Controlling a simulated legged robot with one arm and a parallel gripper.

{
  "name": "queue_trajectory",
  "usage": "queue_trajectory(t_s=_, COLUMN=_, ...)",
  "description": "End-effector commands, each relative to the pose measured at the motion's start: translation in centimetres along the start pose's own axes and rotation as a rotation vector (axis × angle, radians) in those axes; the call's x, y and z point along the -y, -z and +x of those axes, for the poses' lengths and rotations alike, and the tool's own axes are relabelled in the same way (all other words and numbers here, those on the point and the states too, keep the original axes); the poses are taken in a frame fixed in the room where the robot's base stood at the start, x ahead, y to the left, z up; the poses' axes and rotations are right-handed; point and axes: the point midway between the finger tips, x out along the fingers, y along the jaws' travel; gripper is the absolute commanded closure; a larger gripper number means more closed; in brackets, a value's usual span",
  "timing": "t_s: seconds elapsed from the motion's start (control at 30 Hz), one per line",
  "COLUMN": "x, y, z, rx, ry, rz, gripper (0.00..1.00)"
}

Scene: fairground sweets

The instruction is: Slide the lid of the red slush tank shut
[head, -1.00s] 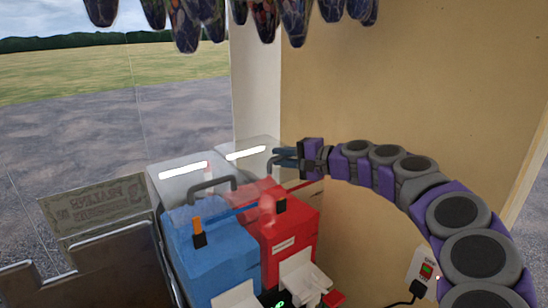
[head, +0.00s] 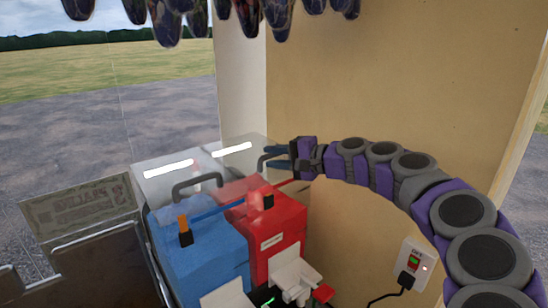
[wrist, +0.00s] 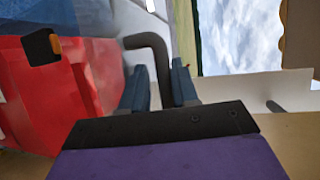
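The red slush tank (head: 283,225) stands right of the blue tank (head: 205,250), with red slush showing at its open top. Its clear lid (head: 232,149) lies toward the back and carries a dark bent handle (head: 262,158). My gripper (head: 278,157) is at this handle, coming from the right. In the wrist view my gripper's two blue fingers (wrist: 160,90) are apart, with the dark handle (wrist: 148,42) running between them. A narrow gap shows beside the left finger. Contact with the other finger cannot be told.
The blue tank's clear lid (head: 168,171) with its dark handle (head: 196,184) is beside the red one's. A tan wall (head: 400,90) stands close on the right, with a switch box (head: 414,263) and cable. Dark patterned cones (head: 245,15) hang above.

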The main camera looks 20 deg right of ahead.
Motion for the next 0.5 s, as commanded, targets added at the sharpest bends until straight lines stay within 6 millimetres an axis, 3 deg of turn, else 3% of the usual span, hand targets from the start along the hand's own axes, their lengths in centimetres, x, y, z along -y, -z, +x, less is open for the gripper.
queue_trajectory(t_s=0.17, x=0.0, y=0.1, z=-2.7, rx=-0.006, ry=0.004, rz=-0.001, gripper=0.74)
queue_trajectory(t_s=0.5, x=-0.1, y=0.3, z=-10.2, rx=-0.006, ry=0.002, rz=0.001, gripper=0.74)
